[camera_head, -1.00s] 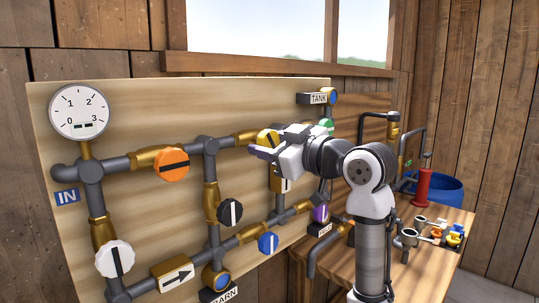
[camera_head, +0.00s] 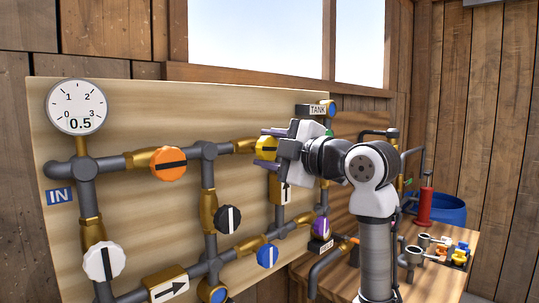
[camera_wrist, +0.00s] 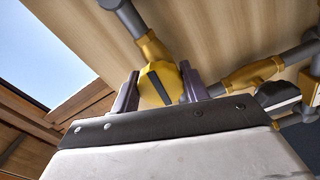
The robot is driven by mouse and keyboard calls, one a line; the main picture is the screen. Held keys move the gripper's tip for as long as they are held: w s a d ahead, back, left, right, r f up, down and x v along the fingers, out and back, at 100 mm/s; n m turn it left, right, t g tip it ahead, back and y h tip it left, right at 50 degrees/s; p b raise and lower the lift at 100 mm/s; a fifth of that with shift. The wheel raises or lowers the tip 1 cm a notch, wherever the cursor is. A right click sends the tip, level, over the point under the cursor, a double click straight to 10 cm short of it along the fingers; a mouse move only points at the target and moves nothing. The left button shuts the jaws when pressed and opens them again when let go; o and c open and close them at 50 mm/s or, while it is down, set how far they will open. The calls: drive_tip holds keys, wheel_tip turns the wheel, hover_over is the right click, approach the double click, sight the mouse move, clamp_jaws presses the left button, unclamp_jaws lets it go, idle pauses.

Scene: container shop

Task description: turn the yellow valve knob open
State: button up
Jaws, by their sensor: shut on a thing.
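The yellow valve knob (camera_head: 265,148) sits on the upper pipe of the board, partly hidden behind my gripper (camera_head: 272,147). In the wrist view the yellow knob (camera_wrist: 158,84) with its dark bar lies between the two purple-grey fingers of my gripper (camera_wrist: 158,92). My gripper is shut on the knob, one finger on each side. The round gauge (camera_head: 76,106) at the upper left reads 0.5.
Other knobs on the board are orange (camera_head: 168,163), black (camera_head: 228,219), white (camera_head: 103,261), blue (camera_head: 268,256) and purple (camera_head: 320,229). A TANK sign (camera_head: 317,110) is at the upper right. A wooden bench (camera_head: 440,283) with a red pump (camera_head: 424,205) stands to the right.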

drive_tip(key=shift+n, duration=0.9)
drive_tip(key=o, duration=1)
drive_tip(key=b+v, duration=0.4)
drive_tip(key=v, duration=1)
drive_tip(key=shift+r, duration=0.1)
